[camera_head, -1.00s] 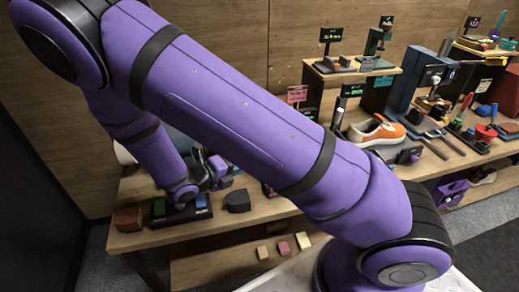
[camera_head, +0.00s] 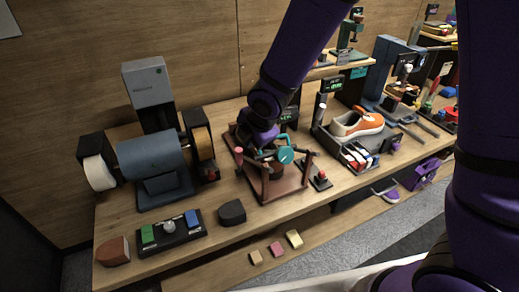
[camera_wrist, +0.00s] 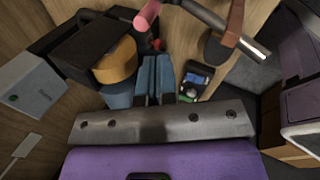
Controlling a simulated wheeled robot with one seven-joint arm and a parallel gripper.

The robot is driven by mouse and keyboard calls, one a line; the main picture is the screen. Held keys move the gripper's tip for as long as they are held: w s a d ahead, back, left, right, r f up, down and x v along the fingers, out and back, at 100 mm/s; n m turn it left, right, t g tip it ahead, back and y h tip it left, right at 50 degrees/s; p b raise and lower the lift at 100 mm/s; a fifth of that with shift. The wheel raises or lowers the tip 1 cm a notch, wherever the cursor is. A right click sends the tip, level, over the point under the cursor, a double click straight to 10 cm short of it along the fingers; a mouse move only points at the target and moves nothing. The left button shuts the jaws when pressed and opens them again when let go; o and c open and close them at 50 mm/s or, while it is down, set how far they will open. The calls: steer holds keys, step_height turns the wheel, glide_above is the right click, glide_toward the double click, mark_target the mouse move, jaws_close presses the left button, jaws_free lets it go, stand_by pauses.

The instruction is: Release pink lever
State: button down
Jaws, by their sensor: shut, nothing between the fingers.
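The pink lever (camera_head: 239,156) shows as a pink grip at the left side of a reddish-brown frame fixture (camera_head: 268,190) on the bench. In the wrist view its pink end (camera_wrist: 147,15) is at the top edge, beyond my fingertips and apart from them. A metal bar (camera_wrist: 225,30) lies to its right. My gripper (camera_wrist: 153,75) is shut and empty, its two blue fingers together. In the head view my wrist is above the back left of the fixture, and my fingers are hard to make out there. The lever's lower part is not clearly visible.
A blue grinder (camera_head: 155,165) with wheels stands left of the fixture; its orange wheel (camera_wrist: 115,60) is close left of my fingers.

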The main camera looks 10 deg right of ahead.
mark_target(241, 148)
steer(key=x, duration=1)
steer(key=shift+w+a+r, duration=0.1)
steer(key=shift+w+r, duration=0.2)
steer(key=shift+w, duration=0.35)
stand_by(0.6)
steer(key=shift+w+a+r+g+h, duration=0.15)
steer(key=shift+w+g+h, duration=0.4)
steer(key=shift+g, duration=0.75)
steer(key=shift+w+a, duration=0.1)
steer(key=shift+w, duration=0.35)
steer(key=shift+w+a, duration=0.25)
steer(key=shift+w, duration=0.45)
steer(key=shift+w+a, duration=0.2)
steer(key=shift+w, duration=0.5)
steer(key=shift+w+r+y, duration=0.1)
steer(key=shift+w+y, duration=0.05)
steer(key=shift+y, duration=0.1)
